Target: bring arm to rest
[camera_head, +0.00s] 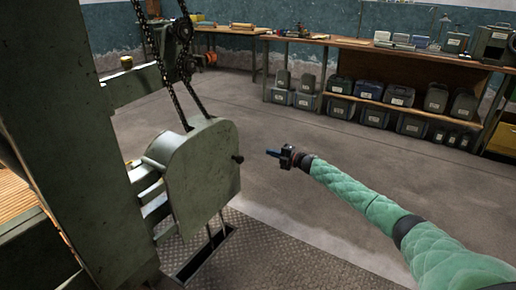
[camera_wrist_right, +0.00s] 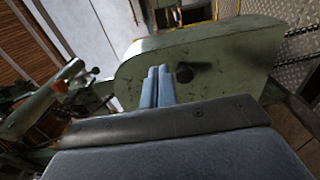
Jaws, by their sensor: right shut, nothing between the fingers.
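My right arm, in a green quilted sleeve (camera_head: 382,213), reaches in from the lower right in the head view. Its gripper (camera_head: 272,152) is shut and empty, in the air to the right of a grey-green machine housing (camera_head: 205,170), apart from it in that view. In the right wrist view the two blue fingers (camera_wrist_right: 158,86) lie together, with the housing (camera_wrist_right: 215,60) behind them. A dark round knob (camera_wrist_right: 184,75) on the housing shows just right of the fingertips; I cannot tell the distance. My left gripper is not in view.
A tall green machine column (camera_head: 75,130) with hanging chains (camera_head: 165,60) fills the left. A long workbench (camera_head: 400,52) with bins (camera_head: 372,90) on its lower shelf stands along the far wall. The concrete floor (camera_head: 300,125) between is clear. A metal floor plate (camera_head: 290,262) lies in front.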

